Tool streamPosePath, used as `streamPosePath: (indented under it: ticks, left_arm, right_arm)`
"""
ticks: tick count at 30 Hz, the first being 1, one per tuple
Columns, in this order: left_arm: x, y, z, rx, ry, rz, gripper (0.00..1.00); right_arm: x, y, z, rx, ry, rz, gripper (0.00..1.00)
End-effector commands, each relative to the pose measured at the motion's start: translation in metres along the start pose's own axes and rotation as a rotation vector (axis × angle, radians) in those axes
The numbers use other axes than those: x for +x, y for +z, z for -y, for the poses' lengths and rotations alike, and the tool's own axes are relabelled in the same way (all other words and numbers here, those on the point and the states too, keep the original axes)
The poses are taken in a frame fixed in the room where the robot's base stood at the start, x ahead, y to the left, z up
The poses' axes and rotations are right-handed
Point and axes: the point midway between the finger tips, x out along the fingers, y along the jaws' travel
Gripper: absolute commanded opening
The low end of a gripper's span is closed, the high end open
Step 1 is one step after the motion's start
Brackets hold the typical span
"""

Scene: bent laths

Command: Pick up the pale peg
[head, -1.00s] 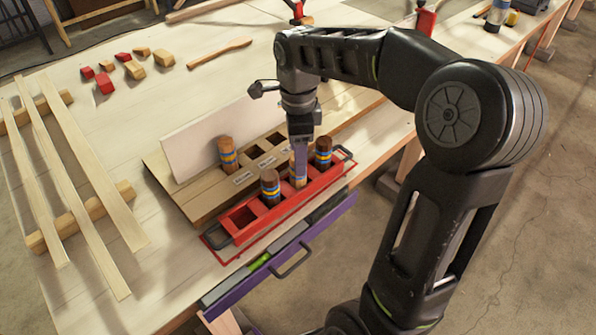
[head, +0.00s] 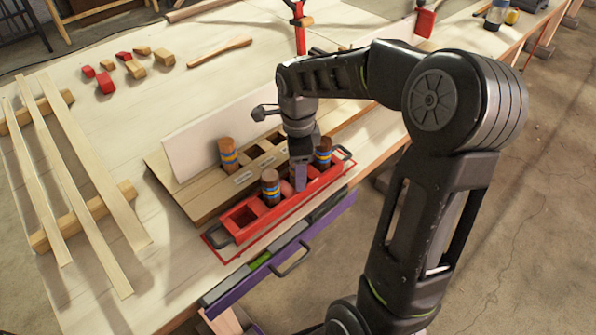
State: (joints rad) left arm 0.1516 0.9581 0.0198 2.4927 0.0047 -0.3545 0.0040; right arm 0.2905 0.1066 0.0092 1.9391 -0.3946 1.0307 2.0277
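My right gripper (head: 301,184) points down into the red tray (head: 240,235), between two brown pegs. It is seen edge-on, so I cannot tell whether its fingers are open or shut. No pale peg shows clearly now; the gripper covers the place where a lighter banded peg showed earlier. A brown peg with blue and yellow bands (head: 270,187) stands in the tray left of the gripper. A darker peg (head: 323,151) stands in the tray's far end. My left gripper is out of view.
Behind the tray is a wooden board with square holes (head: 203,204); a banded peg (head: 228,154) stands in it. A pale upright panel (head: 195,145) stands behind. Long laths (head: 95,170) lie left on wooden supports. Small blocks (head: 135,69) lie at the back.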

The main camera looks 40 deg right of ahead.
Motion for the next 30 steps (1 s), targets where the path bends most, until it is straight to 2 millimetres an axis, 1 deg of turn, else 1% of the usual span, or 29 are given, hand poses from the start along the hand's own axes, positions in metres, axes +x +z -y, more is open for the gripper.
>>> streamPosePath:
  ticks: [5, 27, 30]
  left_arm:
    - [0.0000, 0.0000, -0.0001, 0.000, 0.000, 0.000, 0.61]
    - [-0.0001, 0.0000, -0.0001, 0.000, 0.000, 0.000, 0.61]
    - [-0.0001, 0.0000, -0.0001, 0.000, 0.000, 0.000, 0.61]
  right_arm:
    - [-0.0003, 0.0000, 0.0001, 0.000, 0.000, 0.000, 0.61]
    - [-0.0002, 0.0000, 0.0000, 0.000, 0.000, 0.000, 0.01]
    - [-0.0002, 0.0000, 0.0000, 0.000, 0.000, 0.000, 0.00]
